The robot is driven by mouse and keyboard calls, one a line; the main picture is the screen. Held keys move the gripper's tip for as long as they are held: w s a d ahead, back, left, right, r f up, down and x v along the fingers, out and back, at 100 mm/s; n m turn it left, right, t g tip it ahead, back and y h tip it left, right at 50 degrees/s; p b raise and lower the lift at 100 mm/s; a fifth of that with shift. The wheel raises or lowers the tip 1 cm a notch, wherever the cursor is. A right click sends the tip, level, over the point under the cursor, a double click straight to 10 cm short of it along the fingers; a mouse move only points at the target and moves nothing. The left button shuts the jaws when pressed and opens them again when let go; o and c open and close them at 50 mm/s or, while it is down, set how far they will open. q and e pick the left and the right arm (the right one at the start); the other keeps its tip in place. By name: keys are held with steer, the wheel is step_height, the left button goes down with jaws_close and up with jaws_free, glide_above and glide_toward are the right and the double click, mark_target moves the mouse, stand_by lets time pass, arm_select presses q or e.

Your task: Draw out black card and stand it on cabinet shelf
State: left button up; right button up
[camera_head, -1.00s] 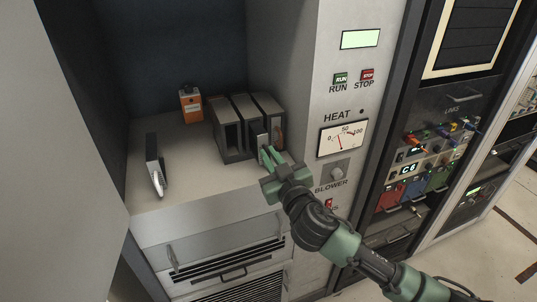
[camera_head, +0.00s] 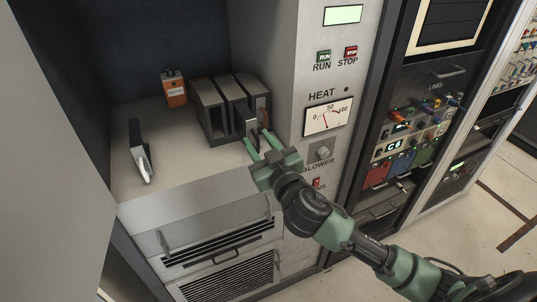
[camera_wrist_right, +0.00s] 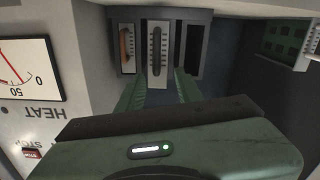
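A grey three-slot holder (camera_head: 213,112) stands on the cabinet shelf. A card with a pale marked front and black handle (camera_wrist_right: 157,52) sits in its middle slot. My right gripper (camera_head: 261,145) is in front of this card. The cabinet shelf (camera_head: 185,155) has bare surface left of the holder. My left gripper is out of view.
A black upright card-like piece with a pale front (camera_head: 141,160) stands on the shelf's left. An orange box (camera_head: 174,92) stands at the back. Another slot holds a copper-coloured part (camera_wrist_right: 127,46); the third slot (camera_wrist_right: 194,52) looks empty. The heat-meter panel (camera_head: 328,117) flanks the arm.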

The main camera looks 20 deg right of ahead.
steer(key=s, duration=1.1)
steer(key=w+d+f+g+h, duration=0.1)
steer(key=d+f+g, duration=0.1)
steer(key=f, duration=1)
steer(key=w+d+f+g, duration=0.1)
steer(key=d+f+g, duration=0.15)
steer(key=f, duration=0.95)
steer(key=s+d+f+g+b, duration=0.15)
steer(key=s+f, duration=0.25)
steer(key=f, duration=0.5)
steer(key=s+f+g, duration=0.3)
steer(key=s+f, duration=0.2)
steer(key=f, duration=0.5)
steer(key=s+d+f+g, duration=0.15)
steer(key=s+f, duration=0.25)
steer(key=f, duration=0.5)
steer(key=s+a+f+g, duration=0.1)
steer(key=s+f+g, duration=0.1)
steer(key=s+f, duration=0.3)
steer(key=s+a+f+g, duration=0.2)
steer(key=s+f, duration=0.4)
steer(key=s, duration=0.8)
steer(key=s+a+f+g+b, duration=0.1)
steer(key=s+f, duration=0.4)
steer(key=s, duration=0.5)
steer(key=shift+a+f+g, duration=0.15)
steer(key=shift+f+g, duration=0.05)
steer(key=shift+g, duration=0.55)
